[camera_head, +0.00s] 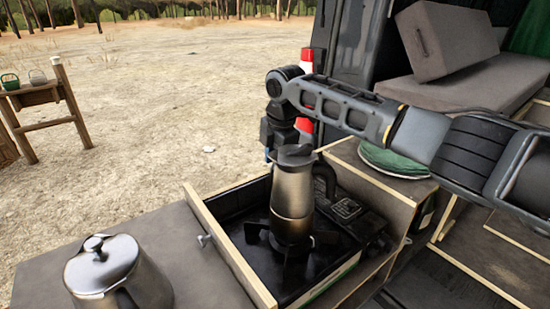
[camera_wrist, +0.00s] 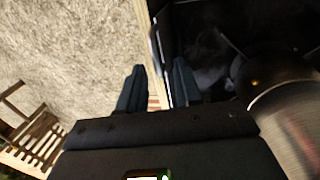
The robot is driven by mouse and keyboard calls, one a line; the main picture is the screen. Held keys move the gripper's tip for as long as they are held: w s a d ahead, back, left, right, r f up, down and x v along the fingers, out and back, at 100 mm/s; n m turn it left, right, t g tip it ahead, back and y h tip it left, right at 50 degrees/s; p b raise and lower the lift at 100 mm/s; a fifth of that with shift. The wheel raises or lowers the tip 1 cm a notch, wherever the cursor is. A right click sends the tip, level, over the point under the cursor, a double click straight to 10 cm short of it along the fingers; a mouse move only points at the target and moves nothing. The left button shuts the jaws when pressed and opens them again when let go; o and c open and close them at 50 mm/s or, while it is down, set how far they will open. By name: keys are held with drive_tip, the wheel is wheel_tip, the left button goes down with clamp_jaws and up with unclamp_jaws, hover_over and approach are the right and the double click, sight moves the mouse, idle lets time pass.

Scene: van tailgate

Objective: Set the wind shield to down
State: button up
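An upright wooden panel (camera_head: 228,248) with a pale top edge and a small knob stands along the left side of the stove (camera_head: 340,262); it looks like the wind shield, and it is up. Its pale edge (camera_wrist: 150,45) also shows in the wrist view, running between the fingers. My gripper (camera_head: 268,157) points down at the far side of the stove, partly hidden behind the metal coffee pot (camera_head: 292,190). In the wrist view its two fingers (camera_wrist: 159,88) are apart, with no object clearly held. I cannot tell whether they touch the panel.
The coffee pot stands on the burner, close to my gripper. A metal kettle (camera_head: 118,275) sits on the counter (camera_head: 185,245) at the left. A green round item (camera_head: 395,163) lies on the right-hand ledge. Grey cushions (camera_head: 450,70) are behind my arm. Open ground lies beyond.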

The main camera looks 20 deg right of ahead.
drive_tip(key=shift+r, duration=0.2)
wheel_tip(320, 180, up, 7)
drive_tip(key=s+b, duration=0.1)
drive_tip(key=shift+s+d+r, duration=0.15)
drive_tip(key=shift+s+d, duration=0.05)
idle(0.5)
